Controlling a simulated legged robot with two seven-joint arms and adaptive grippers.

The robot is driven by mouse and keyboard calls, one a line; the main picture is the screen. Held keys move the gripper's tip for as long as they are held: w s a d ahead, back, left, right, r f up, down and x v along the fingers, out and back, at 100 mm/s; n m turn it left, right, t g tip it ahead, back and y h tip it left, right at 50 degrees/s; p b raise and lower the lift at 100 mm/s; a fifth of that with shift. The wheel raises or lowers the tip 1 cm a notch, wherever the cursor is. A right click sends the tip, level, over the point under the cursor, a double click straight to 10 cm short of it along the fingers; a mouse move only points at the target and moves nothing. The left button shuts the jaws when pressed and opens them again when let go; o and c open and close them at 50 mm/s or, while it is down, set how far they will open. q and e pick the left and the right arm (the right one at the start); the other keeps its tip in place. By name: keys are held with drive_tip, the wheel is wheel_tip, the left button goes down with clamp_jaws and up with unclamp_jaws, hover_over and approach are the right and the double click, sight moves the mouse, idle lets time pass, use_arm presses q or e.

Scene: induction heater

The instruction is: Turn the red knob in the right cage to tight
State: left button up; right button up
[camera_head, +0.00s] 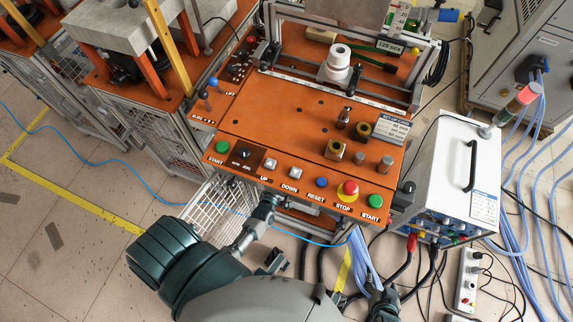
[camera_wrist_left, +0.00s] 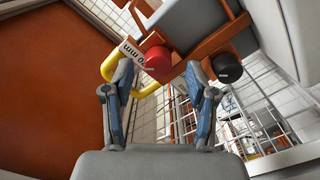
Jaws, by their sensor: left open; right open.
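The red knob (camera_wrist_left: 153,61) shows in the left wrist view, just above centre, with a pale mark on its face. It sits on an orange-brown bracket by a "70 mm" label. My left gripper (camera_wrist_left: 160,88) is open, its two blue-grey fingers either side of and below the knob in the picture, with nothing between them. I cannot tell whether they touch it. In the head view the knob and left fingers are hidden; my left arm reaches toward the front edge of the orange table (camera_head: 285,125). My right gripper (camera_head: 382,302) is low in the head view, open and apparently empty.
A yellow handle (camera_wrist_left: 108,66) curves beside the red knob, and a black knob (camera_wrist_left: 228,67) is to its right. White wire mesh (camera_wrist_left: 185,122) lies behind. In the head view, a button panel (camera_head: 290,180) fronts the table; a white power unit (camera_head: 455,175) and cables are right.

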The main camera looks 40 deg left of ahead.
use_arm(q)
drive_tip(key=v, duration=0.9)
drive_tip(key=shift+s+d, duration=0.25)
drive_tip(key=shift+s, duration=0.05)
drive_tip(key=shift+f, duration=0.1)
